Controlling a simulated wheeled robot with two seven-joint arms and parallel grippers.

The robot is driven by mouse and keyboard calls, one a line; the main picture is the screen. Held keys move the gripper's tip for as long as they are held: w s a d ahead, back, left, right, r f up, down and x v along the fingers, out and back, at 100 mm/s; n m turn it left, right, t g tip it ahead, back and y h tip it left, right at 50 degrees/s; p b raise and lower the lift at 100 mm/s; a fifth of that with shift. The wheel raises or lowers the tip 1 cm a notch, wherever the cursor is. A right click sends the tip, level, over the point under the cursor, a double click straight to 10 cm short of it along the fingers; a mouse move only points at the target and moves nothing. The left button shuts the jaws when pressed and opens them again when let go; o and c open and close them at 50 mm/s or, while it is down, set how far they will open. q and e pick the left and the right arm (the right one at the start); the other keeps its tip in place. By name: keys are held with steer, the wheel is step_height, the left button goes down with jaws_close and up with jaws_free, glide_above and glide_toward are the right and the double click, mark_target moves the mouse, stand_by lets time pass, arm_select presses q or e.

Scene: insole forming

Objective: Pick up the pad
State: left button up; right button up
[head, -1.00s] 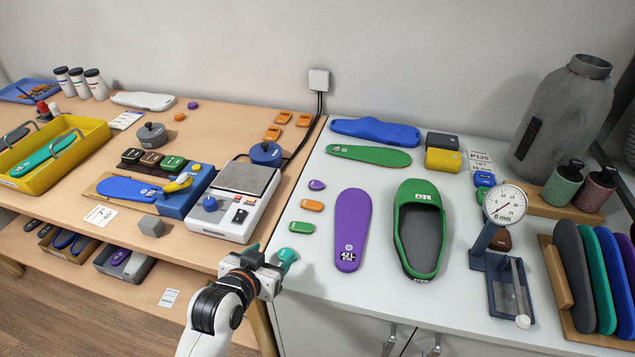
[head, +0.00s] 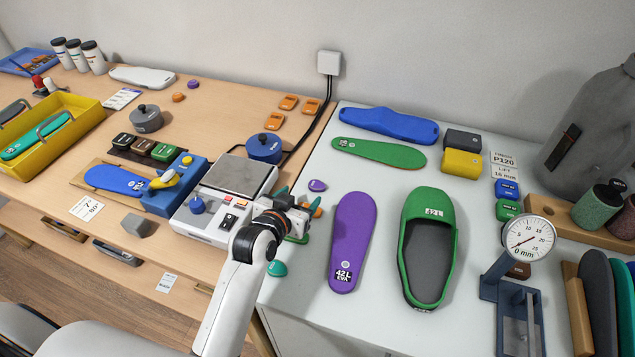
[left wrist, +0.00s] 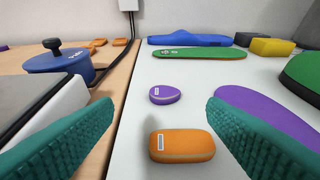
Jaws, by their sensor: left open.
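Several small pads lie on the white counter. The orange pad (head: 316,210) is partly hidden by my left gripper in the head view. In the left wrist view, the orange pad (left wrist: 182,146) lies flat between my open teal fingers, nearer the right one. The small purple pad (head: 317,185) lies just beyond it and also shows in the left wrist view (left wrist: 165,94). A green pad (head: 300,239) is mostly covered by the gripper. My left gripper (left wrist: 158,112) is open and empty, above the counter's left edge. My right gripper is not in view.
The scale (head: 225,200) and blue round pot (head: 264,148) stand left of the gripper. A purple insole (head: 351,240) and green shoe (head: 428,245) lie to the right. A dial gauge (head: 527,238) stands farther right. A blue form (head: 388,125) and green insole (head: 378,153) lie behind.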

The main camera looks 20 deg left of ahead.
mark_target(317, 186)
arm_select(q)
steer(key=shift+w+f, duration=0.25)
steer(key=shift+w, duration=0.35)
steer(key=shift+w+d+f, duration=0.1)
steer(key=shift+w+f, duration=0.05)
steer(key=shift+w, duration=0.2)
steer(key=shift+w+d+f, duration=0.2)
steer(key=shift+w+f, duration=0.15)
steer(key=shift+w, duration=0.2)
steer(key=x, duration=0.4)
steer(key=shift+d+f+p, duration=0.2)
steer(key=shift+p, duration=0.2)
steer(key=shift+s, duration=0.1)
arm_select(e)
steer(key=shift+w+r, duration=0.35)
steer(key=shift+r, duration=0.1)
arm_select(q)
steer(key=c, duration=1.1)
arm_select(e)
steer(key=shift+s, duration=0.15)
